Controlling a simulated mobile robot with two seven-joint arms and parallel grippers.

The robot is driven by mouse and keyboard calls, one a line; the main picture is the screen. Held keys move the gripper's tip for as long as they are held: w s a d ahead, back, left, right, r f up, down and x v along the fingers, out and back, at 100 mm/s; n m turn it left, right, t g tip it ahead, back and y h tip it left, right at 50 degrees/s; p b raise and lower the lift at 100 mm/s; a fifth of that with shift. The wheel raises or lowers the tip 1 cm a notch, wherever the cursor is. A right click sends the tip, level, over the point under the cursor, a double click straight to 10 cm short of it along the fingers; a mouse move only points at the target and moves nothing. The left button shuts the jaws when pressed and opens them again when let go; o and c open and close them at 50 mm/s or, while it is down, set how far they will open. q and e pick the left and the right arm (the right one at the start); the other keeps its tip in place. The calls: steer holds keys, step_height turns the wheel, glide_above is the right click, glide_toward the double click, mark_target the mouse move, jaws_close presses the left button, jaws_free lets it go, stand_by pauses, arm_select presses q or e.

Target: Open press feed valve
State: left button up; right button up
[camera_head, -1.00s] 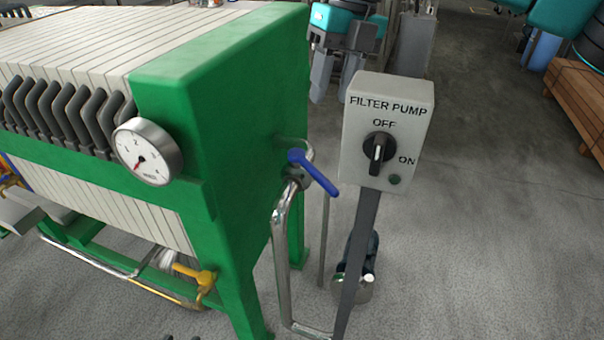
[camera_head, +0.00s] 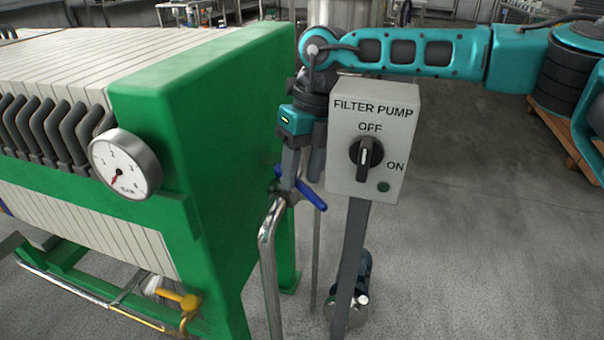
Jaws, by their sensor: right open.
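The blue valve lever (camera_head: 312,197) sits on a shiny steel pipe (camera_head: 268,250) at the end of the green filter press (camera_head: 230,120). The lever slants from upper left down to lower right. I cannot tell whether the fingers touch the lever. My left gripper is not in view.
The grey FILTER PUMP box (camera_head: 400,125), its black knob pointing to OFF, stands on a post (camera_head: 350,260) close to my right gripper. A round gauge (camera_head: 125,163) and a yellow valve handle (camera_head: 180,298) are on the press.

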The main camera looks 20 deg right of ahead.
steer(key=shift+f, duration=0.25)
jaws_close()
steer(key=shift+a, duration=0.1)
stand_by(0.5)
